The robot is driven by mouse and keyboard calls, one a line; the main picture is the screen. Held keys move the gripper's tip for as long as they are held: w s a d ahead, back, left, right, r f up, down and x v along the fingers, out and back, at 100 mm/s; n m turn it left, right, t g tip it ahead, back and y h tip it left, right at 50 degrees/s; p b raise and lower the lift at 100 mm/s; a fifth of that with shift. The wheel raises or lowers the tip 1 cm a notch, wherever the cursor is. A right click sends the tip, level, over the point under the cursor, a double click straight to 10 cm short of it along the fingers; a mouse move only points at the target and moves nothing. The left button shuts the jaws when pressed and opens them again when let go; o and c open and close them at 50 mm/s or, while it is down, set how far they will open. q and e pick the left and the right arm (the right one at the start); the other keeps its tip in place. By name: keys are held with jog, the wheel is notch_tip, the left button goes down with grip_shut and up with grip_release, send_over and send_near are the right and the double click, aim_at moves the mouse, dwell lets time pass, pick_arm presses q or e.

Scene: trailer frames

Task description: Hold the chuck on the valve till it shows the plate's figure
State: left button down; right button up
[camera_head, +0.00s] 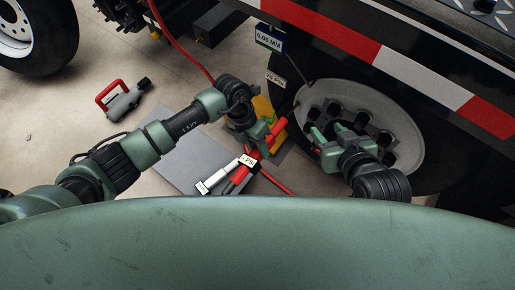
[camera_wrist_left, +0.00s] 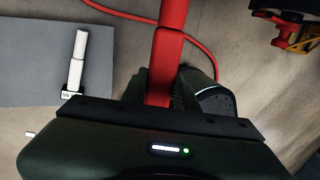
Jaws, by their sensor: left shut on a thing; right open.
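My left gripper (camera_head: 268,124) is shut on a red tool (camera_head: 238,178), apparently the chuck, low beside the truck wheel. A white tag lettered "PS" shows on the tool; no figure is readable. The red tool also runs down into the gripper in the left wrist view (camera_wrist_left: 166,60). My right gripper (camera_head: 338,134) is open and empty in front of the wheel's hub (camera_head: 398,122). A small plate (camera_head: 275,79) by the tyre seems to read 75 PSI. I cannot make out the valve or whether the chuck touches it.
A white stick-like tool (camera_head: 217,178) with a tag lies on the grey mat (camera_head: 170,162). A yellow block (camera_head: 262,106) stands behind my left gripper. A red hose (camera_head: 180,45) hangs from the truck. A red-handled grey tool (camera_head: 122,102) lies on open floor. A blue-white sign (camera_head: 270,38) reads 0.05 MM.

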pick_arm(q)
jog(key=shift+w+d+b, duration=0.3)
jog(key=shift+w+d, duration=0.05)
jog(key=shift+w, duration=0.05)
pick_arm(e)
jog(key=shift+w+a+r+t+y, duration=0.3)
jog(key=shift+w+r+t, duration=0.25)
jog(key=shift+w+r, duration=0.25)
jog(key=shift+w+a+r+t+y, duration=0.25)
jog(key=shift+w+r+t, duration=0.3)
jog(key=shift+r, duration=0.3)
pick_arm(q)
jog(key=shift+w+d, duration=0.15)
jog(key=shift+w, duration=0.05)
pick_arm(e)
jog(key=shift+w+a+r+t, duration=0.15)
jog(key=shift+w+r+t, duration=0.15)
jog(key=shift+r, duration=0.1)
pick_arm(q)
jog(key=shift+w, duration=0.1)
pick_arm(e)
jog(key=shift+r, duration=0.1)
dwell(0.7)
